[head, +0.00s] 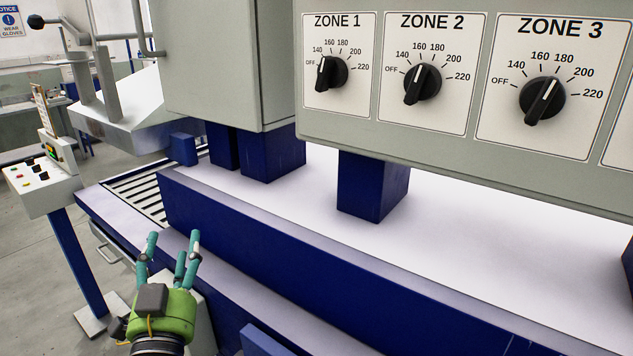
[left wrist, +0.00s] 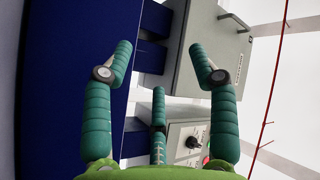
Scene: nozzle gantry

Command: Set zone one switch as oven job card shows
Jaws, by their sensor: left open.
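The zone 1 switch (head: 331,72) is a black rotary knob on a white plate marked OFF to 220, on the grey panel (head: 440,148). Its white mark sits at its upper left, towards 140; the exact setting is hard to tell. A small card (head: 40,104) stands above the control box at the far left; its text is unreadable, and I cannot tell if it is the job card. My left gripper (head: 173,238) is open and empty, low and left of the switch, well apart from it. Its open fingers also show in the left wrist view (left wrist: 162,48). My right gripper is not in view.
The zone 2 knob (head: 422,83) and zone 3 knob (head: 542,100) sit to the right of zone 1. A blue rail (head: 270,245) runs below the panel. A control box (head: 42,182) stands at left. A dark knob (left wrist: 193,142) shows in the left wrist view.

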